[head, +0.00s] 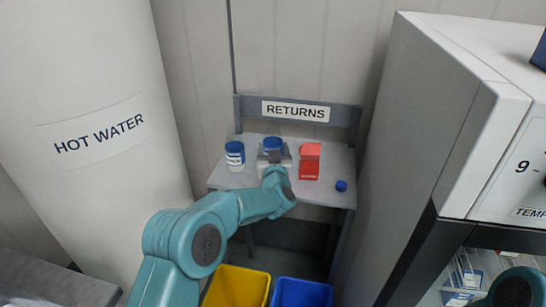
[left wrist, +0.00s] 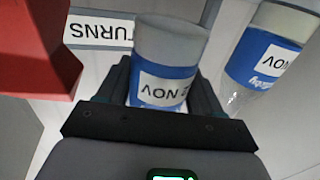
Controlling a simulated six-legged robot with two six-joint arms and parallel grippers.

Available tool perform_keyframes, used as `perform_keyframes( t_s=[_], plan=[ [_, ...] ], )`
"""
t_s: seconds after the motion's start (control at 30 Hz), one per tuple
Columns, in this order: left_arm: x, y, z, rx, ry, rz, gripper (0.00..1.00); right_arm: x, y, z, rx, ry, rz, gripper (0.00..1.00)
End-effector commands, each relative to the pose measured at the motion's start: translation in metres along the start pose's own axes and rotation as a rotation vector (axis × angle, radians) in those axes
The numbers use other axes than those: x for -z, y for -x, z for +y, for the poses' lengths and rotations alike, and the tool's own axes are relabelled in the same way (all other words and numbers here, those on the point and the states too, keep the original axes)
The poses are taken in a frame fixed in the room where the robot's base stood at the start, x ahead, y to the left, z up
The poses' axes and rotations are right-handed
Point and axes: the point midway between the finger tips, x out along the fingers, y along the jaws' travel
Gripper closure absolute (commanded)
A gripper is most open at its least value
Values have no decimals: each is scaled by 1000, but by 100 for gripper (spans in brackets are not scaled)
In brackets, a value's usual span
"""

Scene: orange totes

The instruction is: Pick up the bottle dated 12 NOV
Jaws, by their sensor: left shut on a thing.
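My left gripper (head: 274,158) is over the small grey table under the RETURNS sign. It is shut on a bottle with a blue band (head: 272,144). In the left wrist view, where writing is upside down, this held bottle (left wrist: 165,70) sits between the fingers (left wrist: 163,95). Its white label shows "2 NOV"; a finger may hide anything before the 2. A second blue-banded bottle (head: 235,156) stands left of the gripper on the table. It shows at the right of the left wrist view (left wrist: 262,60), with NOV legible and its day unreadable. My right gripper is not seen.
A red box (head: 309,162) stands just right of the gripper, and a small blue cap-like item (head: 341,186) lies near the table's right edge (head: 345,203). Yellow (head: 238,287) and blue (head: 301,293) bins stand below. A hot water tank (head: 95,130) and a white cabinet (head: 440,110) flank the table.

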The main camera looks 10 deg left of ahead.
Motion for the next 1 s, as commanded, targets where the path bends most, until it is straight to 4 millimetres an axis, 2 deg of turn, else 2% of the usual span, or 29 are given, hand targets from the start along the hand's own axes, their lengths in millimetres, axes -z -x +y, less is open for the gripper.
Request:
perform_keyframes(
  t_s=[0.03,0.5,0.7,1.0],
  plan=[
    [10,0,0,1,1,4,66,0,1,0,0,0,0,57],
    [83,0,-1,1,3,4,66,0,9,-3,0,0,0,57],
    [112,0,0,0,2,4,66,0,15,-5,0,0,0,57],
    [144,0,0,0,2,2,66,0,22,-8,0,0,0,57]
  ],
)
